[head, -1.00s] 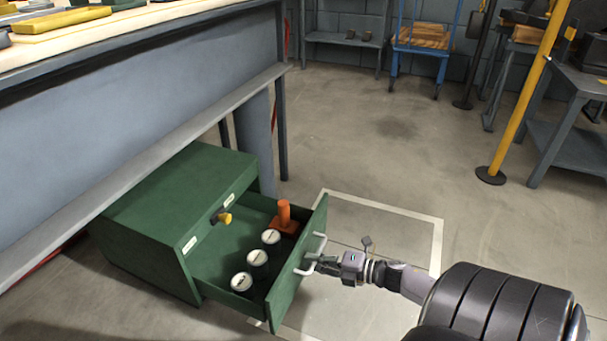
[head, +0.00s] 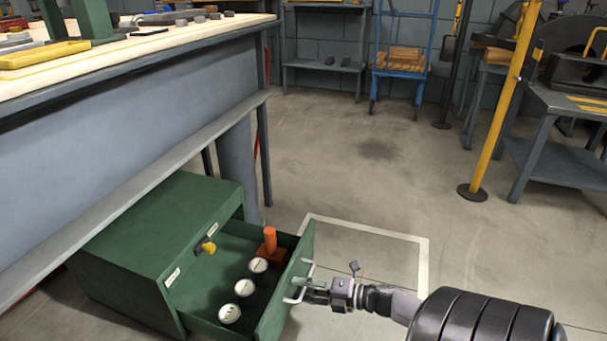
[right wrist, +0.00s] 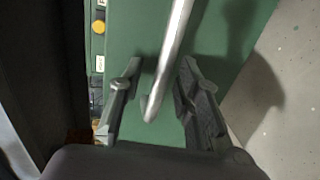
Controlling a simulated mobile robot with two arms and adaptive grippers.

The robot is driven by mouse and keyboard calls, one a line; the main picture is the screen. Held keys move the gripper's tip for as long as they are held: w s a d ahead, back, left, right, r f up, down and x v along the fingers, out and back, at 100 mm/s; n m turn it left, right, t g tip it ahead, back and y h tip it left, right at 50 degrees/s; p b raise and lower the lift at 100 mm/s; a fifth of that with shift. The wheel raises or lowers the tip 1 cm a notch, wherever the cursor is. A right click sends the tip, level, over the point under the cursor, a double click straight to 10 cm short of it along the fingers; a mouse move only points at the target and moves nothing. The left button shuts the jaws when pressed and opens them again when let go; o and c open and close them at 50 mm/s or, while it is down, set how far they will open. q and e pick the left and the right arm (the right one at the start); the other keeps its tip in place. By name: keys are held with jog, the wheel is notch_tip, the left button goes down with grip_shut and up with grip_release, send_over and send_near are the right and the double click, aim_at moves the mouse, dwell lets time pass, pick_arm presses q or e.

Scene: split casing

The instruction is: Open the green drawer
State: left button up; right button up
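The green drawer (head: 285,284) stands pulled out of its green cabinet (head: 150,240) under the workbench. Inside it are three white-topped round cans (head: 243,288) and an orange piece (head: 270,243) with an upright post. The drawer's pale metal bar handle (head: 299,284) is on its front. My right gripper (head: 305,284) is at the handle. In the right wrist view its two fingers (right wrist: 155,95) are spread, with the handle (right wrist: 172,50) between them and gaps on both sides. My left gripper does not show.
The workbench (head: 150,90) overhangs the cabinet at left. A yellow post (head: 500,110) and a grey machine stand (head: 560,140) are at right. A blue cart (head: 400,60) stands at the back. The middle floor is clear.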

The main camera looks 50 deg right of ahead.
jog(key=v, duration=1.2)
jog(key=shift+f, duration=0.1)
